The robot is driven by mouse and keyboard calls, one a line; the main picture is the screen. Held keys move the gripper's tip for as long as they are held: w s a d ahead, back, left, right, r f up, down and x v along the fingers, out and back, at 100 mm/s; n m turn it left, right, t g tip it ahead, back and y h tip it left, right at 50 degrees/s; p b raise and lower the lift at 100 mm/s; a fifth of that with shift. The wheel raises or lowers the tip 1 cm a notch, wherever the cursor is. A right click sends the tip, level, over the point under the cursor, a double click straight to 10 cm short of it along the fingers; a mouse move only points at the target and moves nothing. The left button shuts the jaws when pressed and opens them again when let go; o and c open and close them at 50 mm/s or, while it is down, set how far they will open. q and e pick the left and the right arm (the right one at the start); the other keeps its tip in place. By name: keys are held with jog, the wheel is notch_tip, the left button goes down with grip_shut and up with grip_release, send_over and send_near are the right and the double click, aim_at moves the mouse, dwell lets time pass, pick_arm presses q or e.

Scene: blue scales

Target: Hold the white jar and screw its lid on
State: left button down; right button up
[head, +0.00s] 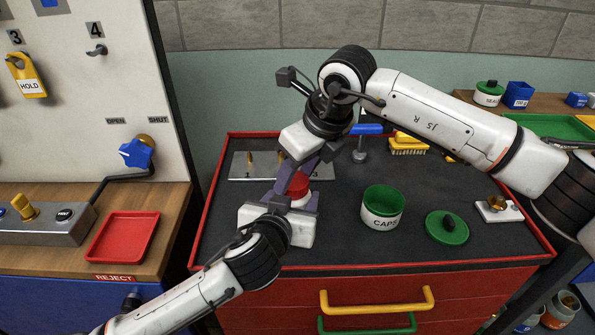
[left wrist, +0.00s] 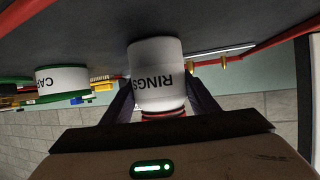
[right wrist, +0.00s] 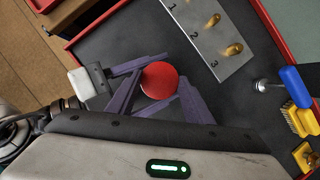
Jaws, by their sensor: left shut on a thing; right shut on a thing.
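The white jar (left wrist: 157,72), lettered RINGS, stands on the dark cabinet top. My left gripper (head: 294,203) is shut on the jar from the near side, with a finger on each side of it. The red lid (right wrist: 160,80) sits at the jar's mouth and also shows in the head view (head: 298,183). My right gripper (head: 300,175) reaches down from above and is shut on the lid. The lid's threads are hidden, so I cannot tell how tightly it sits.
A CAPS jar (head: 382,212) stands open to the right, with its green lid (head: 447,227) beside it. Behind are a numbered plate with brass pegs (head: 242,166), a blue-handled tool (head: 362,140) and a yellow brush (head: 408,143). A red tray (head: 123,237) lies on the left bench.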

jog(key=m, duration=0.2)
jog(key=m+h, duration=0.1)
jog(key=m+t+h, duration=0.1)
jog(key=m, duration=0.1)
jog(key=shift+s+a+m, duration=0.15)
jog(key=shift+a+m, duration=0.15)
jog(key=m+h, duration=0.1)
jog(key=m, duration=0.3)
jog(key=m+h, duration=0.1)
jog(key=m, duration=0.1)
jog(key=shift+a+m+h, duration=0.3)
pick_arm(q)
jog(key=shift+a, duration=0.1)
pick_arm(e)
jog(key=m, duration=0.2)
jog(key=m+g+h, duration=0.1)
jog(key=m, duration=0.1)
jog(key=shift+a+m+h, duration=0.15)
jog(key=shift+m+h, duration=0.15)
jog(key=shift+m, duration=0.1)
pick_arm(q)
jog(key=shift+f, duration=0.1)
pick_arm(e)
jog(key=m, duration=0.2)
jog(key=m+g+h, duration=0.1)
jog(key=m, duration=0.1)
jog(key=shift+w, duration=0.25)
jog(key=o, duration=1)
jog(key=shift+r, duration=0.1)
